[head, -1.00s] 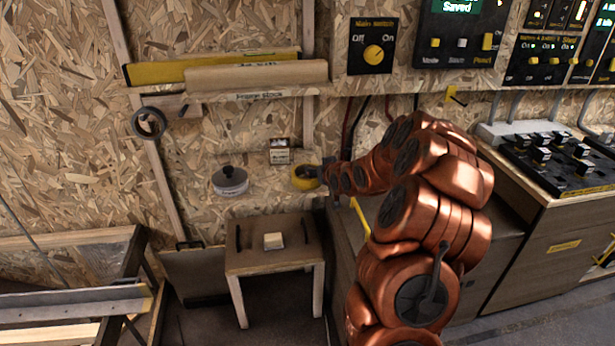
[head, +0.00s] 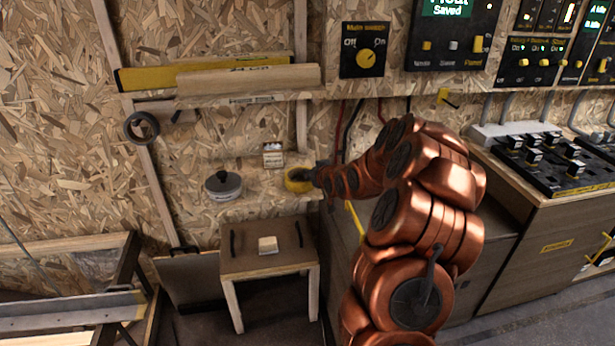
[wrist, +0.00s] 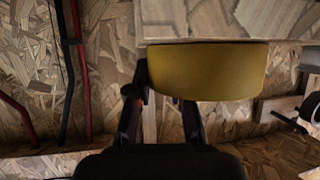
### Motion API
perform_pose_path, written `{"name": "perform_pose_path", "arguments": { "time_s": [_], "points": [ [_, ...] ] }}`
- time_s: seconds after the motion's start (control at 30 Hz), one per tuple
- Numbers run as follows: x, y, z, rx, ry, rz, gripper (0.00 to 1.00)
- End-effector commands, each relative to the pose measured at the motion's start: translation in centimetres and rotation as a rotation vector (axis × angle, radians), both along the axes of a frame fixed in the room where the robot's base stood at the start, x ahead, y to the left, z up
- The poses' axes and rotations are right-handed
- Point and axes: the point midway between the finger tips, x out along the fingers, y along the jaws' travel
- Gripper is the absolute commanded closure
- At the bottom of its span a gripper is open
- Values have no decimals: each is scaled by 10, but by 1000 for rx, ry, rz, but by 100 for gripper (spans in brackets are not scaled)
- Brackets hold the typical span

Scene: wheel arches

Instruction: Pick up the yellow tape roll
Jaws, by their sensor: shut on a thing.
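The yellow tape roll (head: 298,180) is at the right end of a small chipboard shelf on the wall in the head view. My gripper (head: 312,175) reaches it from the right, at the end of my copper-coloured arm. In the wrist view the yellow tape roll (wrist: 215,70) fills the upper middle, seen from its side. My gripper (wrist: 160,100) is shut on the roll's near wall. One finger shows at the roll's left end and the other goes up behind its lower edge. I cannot tell whether the roll still touches the shelf.
A grey round tin (head: 223,186) and a small box (head: 273,155) share the shelf (head: 255,195), left of the roll. A black tape roll (head: 141,127) hangs on the wall. A small table (head: 265,248) stands below. A cabinet (head: 440,250) is at the right.

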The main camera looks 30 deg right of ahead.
Motion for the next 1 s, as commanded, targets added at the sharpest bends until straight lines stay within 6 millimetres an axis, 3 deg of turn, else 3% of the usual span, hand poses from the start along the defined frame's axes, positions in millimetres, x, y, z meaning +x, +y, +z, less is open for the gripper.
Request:
{"name": "perform_pose_path", "arguments": {
  "time_s": [0.43, 0.77, 1.0],
  "points": [
    [-1, 0, 37, 0, -2, 0, 100],
    [-31, 15, 39, 0, -2, 0, 100],
    [-69, 34, 44, -2, -5, -2, 100]
  ]
}}
